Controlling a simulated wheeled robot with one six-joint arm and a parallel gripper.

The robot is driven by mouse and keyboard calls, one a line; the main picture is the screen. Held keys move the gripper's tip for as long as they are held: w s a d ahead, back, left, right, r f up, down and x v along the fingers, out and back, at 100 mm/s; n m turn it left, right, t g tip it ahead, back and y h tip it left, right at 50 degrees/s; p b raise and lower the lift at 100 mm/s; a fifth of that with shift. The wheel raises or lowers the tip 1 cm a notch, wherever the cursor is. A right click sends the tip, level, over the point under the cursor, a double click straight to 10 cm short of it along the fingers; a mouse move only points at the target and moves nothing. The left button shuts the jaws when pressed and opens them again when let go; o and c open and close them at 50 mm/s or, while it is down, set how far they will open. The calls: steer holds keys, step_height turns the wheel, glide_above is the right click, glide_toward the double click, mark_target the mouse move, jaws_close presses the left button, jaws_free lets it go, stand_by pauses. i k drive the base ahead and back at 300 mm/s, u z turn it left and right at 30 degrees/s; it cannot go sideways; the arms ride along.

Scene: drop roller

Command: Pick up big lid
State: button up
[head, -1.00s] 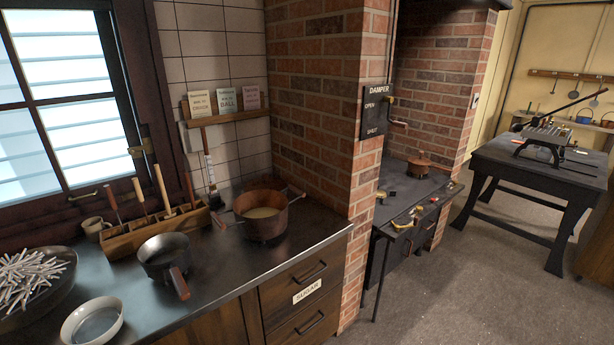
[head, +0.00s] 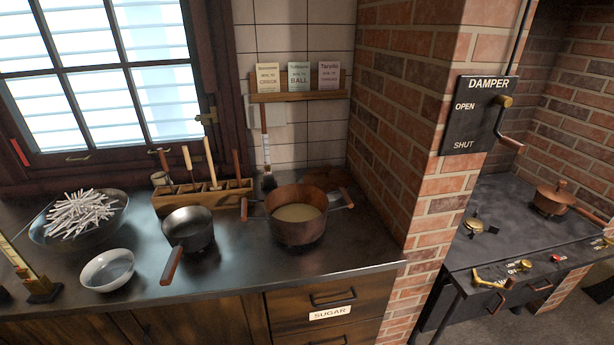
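A flat copper-brown piece (head: 326,177) shows behind the large copper pot (head: 298,222), near the corner of tile and brick. It may be the big lid, but the pot hides part of it and I cannot be sure. The pot stands uncovered on the dark counter, with pale contents and wooden side handles. My gripper is not in view.
A dark saucepan (head: 188,232), a white bowl (head: 108,270) and a wide bowl of striped sticks (head: 80,216) stand left of the pot. A wooden tool rack (head: 204,196) stands behind. A brick pillar (head: 420,130) bounds the right; a small copper pot (head: 551,200) is on the stove.

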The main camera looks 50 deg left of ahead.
mark_target(327, 178)
steer(key=u, duration=0.8)
steer(key=i, duration=0.8)
steer(key=u, duration=1.3)
steer(key=i, duration=0.75)
